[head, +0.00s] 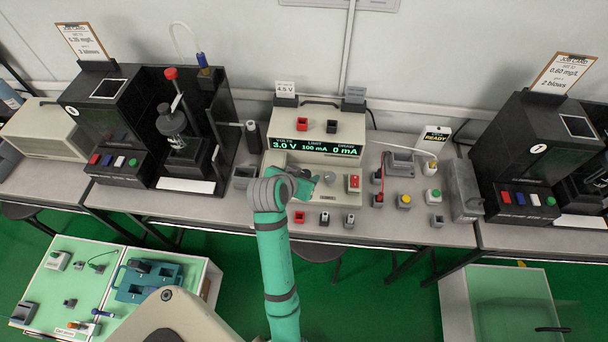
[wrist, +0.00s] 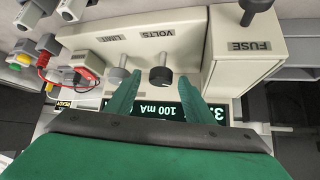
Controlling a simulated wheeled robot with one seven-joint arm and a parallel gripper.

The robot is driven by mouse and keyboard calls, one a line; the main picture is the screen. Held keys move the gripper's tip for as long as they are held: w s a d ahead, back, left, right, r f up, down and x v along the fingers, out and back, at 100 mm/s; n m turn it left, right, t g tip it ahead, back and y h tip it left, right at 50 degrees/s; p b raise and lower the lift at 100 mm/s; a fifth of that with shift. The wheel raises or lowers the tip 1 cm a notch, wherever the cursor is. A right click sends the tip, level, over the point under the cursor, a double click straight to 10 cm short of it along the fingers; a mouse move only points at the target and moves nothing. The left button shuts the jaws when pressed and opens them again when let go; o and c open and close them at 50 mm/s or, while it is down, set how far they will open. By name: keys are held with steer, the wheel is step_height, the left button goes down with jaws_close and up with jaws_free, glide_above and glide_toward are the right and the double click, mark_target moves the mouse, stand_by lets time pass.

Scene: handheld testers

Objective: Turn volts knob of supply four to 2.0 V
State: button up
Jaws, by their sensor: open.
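The supply (head: 345,126) is a cream bench unit. Its green display (head: 318,148) reads 3.0 V, limit 100 mA and draw 0 mA. In the upside-down wrist view, the black volts knob (wrist: 160,77) sits beneath the VOLTS label, with a white mark on its face. The grey limit knob (wrist: 117,74) is beside it. My gripper (head: 308,186) is open at the front panel. In the wrist view its fingers (wrist: 172,72) stand either side of the volts knob, with the left finger close to the limit knob. My gripper hides the volts knob in the head view.
A FUSE box (wrist: 247,45) projects beside the right finger in the wrist view. A red switch (head: 354,184) is right of the limit knob. Several small terminals and buttons stand on the bench (head: 400,222). Black testers (head: 125,110) stand left and right (head: 530,145).

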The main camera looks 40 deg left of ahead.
steer(key=shift+s+a, duration=0.1)
steer(key=shift+c, duration=1.2)
steer(key=c, duration=0.8)
steer(key=n+y, duration=0.1)
steer(key=d+n+g+y, duration=0.1)
steer(key=n, duration=0.1)
steer(key=shift+n+y, duration=0.3)
steer(key=shift+y, duration=0.1)
steer(key=shift+w+n+g+y, duration=0.2)
steer(key=shift+n+g+y, duration=0.35)
steer(key=shift+n, duration=0.45)
steer(key=shift+w+n+g+y, duration=0.15)
steer(key=shift+n+g+y, duration=0.4)
steer(key=shift+n, duration=0.45)
